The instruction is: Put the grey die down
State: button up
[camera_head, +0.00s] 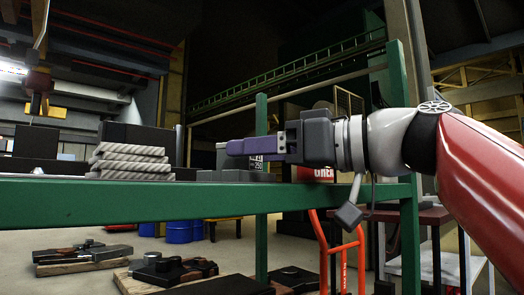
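A grey die (221,158) shows partly behind my gripper's fingers. Its lower part appears to be a flat slab close to the surface of the green-framed bench (130,205). Whether it touches the surface is not clear. My gripper (238,147) reaches in from the right, level, with a purple finger pointing left across the die. Only the near finger shows clearly, and the far finger is hidden. I cannot tell whether the fingers are closed on the die.
A stack of light grey ribbed plates (130,161) stands left of the die, with a dark block (137,135) behind it. More dark blocks (36,143) stand farther left. A green post (261,116) rises behind the gripper. Pallets with dark parts (170,271) lie on the floor below.

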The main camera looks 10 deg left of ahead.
jog(key=shift+f, duration=0.1)
jog(key=v, duration=0.7)
jog(key=shift+w+d+b, duration=0.1)
jog(key=shift+d+b, duration=0.2)
jog(key=shift+d, duration=0.15)
